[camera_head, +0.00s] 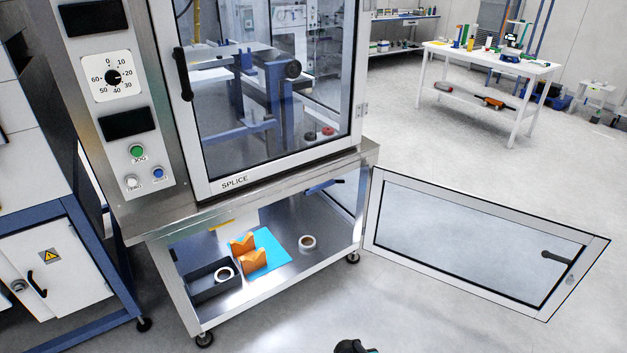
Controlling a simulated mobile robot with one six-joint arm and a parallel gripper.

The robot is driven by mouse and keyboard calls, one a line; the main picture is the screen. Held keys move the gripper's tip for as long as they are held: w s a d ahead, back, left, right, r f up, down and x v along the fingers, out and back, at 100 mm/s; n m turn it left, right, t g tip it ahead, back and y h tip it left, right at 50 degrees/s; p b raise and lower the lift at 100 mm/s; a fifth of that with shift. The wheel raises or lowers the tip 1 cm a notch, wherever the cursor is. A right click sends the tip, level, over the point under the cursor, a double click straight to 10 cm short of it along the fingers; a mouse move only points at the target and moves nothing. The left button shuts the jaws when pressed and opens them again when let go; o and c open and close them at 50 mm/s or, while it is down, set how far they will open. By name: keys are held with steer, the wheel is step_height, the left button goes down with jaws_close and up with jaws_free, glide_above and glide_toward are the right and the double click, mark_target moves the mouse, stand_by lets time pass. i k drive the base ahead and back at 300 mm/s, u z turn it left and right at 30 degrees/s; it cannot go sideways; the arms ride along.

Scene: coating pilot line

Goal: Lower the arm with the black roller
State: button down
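A black roller end (292,69) shows through the glass of the upper door, at the end of a grey bar or arm (245,64) inside the cabinet. The arm looks roughly level; reflections on the glass blur its details. A blue frame (277,105) stands below and beside it. The upper glass door (225,120), over the label SPLICE, appears shut, with a black handle (182,74) on its left side. My gripper is not recognisable in view; only a small dark piece, probably of my own arm, shows at the bottom edge, well apart from the cabinet.
The lower glass door (480,243) stands open to the right. The lower shelf holds a blue mat (272,245) with orange V-blocks (254,262), a tape roll (308,242) and a dark bin (203,287). A control panel (112,100) is at left. Floor ahead is clear.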

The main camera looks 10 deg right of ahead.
mark_target(307, 192)
steer(key=u, duration=0.6)
steer(key=i, duration=1.25)
steer(key=u, duration=0.35)
